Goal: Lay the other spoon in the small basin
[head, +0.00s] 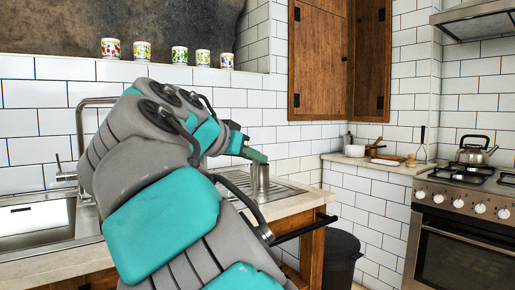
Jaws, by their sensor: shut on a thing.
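My gripper (254,154) is at the far end of my raised arm, just above a metal cylinder-shaped holder (260,183) on the steel drainboard. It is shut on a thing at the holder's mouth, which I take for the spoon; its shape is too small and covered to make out. The steel sink (35,222) shows at the left, with a basin at its left end. My arm covers the middle of the sink, so I cannot tell where the small basin lies.
A tall tap (82,130) stands behind the sink, left of my arm. Several patterned cups (180,56) line the ledge above. A stove with a kettle (476,150) is at the right. A dark bin (341,258) stands on the floor beside the counter.

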